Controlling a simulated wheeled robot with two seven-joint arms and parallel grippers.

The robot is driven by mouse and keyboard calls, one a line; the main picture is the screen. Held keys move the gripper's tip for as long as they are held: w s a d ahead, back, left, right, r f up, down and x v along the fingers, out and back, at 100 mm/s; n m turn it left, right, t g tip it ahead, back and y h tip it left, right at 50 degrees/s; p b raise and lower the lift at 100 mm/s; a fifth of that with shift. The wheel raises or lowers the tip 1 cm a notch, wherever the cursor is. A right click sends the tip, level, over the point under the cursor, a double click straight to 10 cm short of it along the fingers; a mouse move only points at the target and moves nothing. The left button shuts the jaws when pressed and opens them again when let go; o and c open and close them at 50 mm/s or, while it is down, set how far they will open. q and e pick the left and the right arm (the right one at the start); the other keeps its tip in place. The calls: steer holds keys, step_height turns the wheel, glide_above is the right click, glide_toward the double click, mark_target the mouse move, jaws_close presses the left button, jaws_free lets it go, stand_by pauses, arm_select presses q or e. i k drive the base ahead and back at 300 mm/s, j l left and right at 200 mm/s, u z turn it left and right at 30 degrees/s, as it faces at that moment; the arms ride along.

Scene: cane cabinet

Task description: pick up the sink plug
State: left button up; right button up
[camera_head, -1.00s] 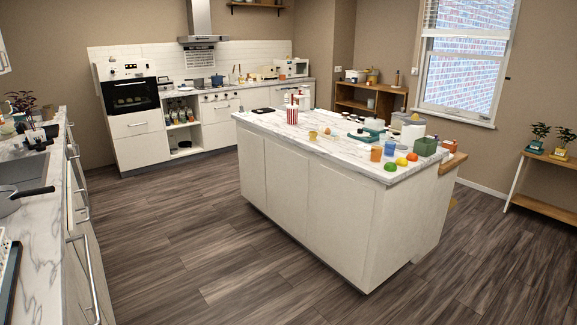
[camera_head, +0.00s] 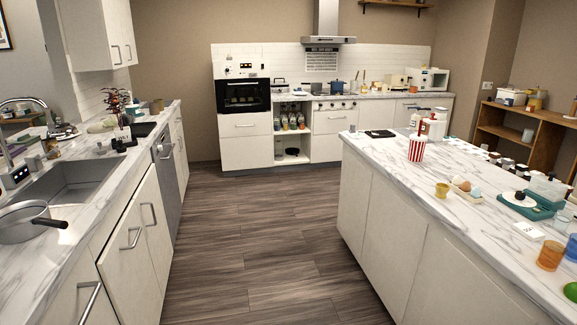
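No sink plug can be made out for sure. The grey sink (camera_head: 82,178) is set in the marble counter on the left, with a faucet (camera_head: 14,172) at its left edge. Several small dark items (camera_head: 120,145) stand on the counter just beyond the sink; they are too small to name. A pan (camera_head: 28,222) with a black handle sits at the near end of the sink and hides part of it. Neither of my grippers is in view.
The wood floor (camera_head: 245,255) between the left counter and the white island (camera_head: 415,235) is clear. The island top holds a striped cup (camera_head: 417,147), an orange cup (camera_head: 550,255) and other small items. An oven (camera_head: 243,95) stands at the back.

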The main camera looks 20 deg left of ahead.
mark_target(120, 149)
steer(key=i+j+u, duration=0.2)
steer(key=i+u, duration=0.3)
steer(key=i, duration=0.35)
steer(key=i+l+u, duration=0.15)
steer(key=i+u, duration=0.35)
steer(key=i, duration=0.4)
steer(key=i+u, duration=0.8)
steer(key=i+l+u, duration=0.15)
steer(key=i+u, duration=0.25)
steer(key=i+l+u, duration=0.7)
steer(key=l, duration=0.25)
